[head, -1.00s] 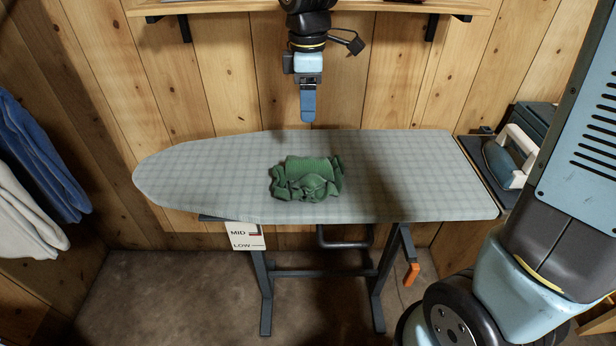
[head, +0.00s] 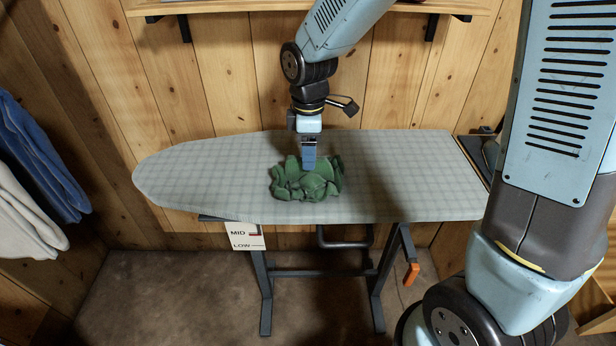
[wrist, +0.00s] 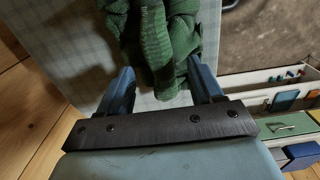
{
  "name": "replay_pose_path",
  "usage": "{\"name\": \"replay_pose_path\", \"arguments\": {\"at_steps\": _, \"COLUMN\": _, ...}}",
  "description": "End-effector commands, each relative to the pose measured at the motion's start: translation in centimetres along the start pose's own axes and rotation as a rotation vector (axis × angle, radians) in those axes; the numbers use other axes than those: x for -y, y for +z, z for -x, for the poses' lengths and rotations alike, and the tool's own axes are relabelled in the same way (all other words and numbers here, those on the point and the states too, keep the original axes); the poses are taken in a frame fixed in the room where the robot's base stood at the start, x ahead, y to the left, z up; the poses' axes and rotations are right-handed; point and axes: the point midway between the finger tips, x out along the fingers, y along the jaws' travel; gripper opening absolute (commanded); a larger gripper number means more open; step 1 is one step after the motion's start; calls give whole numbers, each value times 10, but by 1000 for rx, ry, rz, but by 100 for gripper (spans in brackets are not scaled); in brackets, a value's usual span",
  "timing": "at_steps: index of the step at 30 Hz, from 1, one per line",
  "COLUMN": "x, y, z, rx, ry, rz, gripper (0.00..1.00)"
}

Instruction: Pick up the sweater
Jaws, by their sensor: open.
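The sweater (head: 308,182) is a crumpled dark green knit heap on the ironing board (head: 410,190), a little left of the board's middle. My gripper (head: 308,165) has come down over the sweater from above, its blue fingers at the heap's far upper part. In the wrist view the sweater (wrist: 160,45) rises between the two blue fingers of my open gripper (wrist: 163,88). Gaps show between the fingers and the cloth near the finger bases.
A wall shelf (head: 230,8) runs above the board along the plank wall. Blue and cream garments (head: 38,165) hang at the left. A white tag reading MID and LOW (head: 245,236) hangs at the board's front edge. The board is bare on both sides of the sweater.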

Motion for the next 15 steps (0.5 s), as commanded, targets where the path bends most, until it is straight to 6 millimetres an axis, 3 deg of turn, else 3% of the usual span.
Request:
{"name": "replay_pose_path", "arguments": {"at_steps": 11, "x": 0, "y": 0, "z": -9, "rx": 0, "ry": 0, "rz": 1, "gripper": 64}}
{"name": "replay_pose_path", "arguments": {"at_steps": 15, "x": 0, "y": 0, "z": -9, "rx": 0, "ry": 1, "rz": 1, "gripper": 51}}
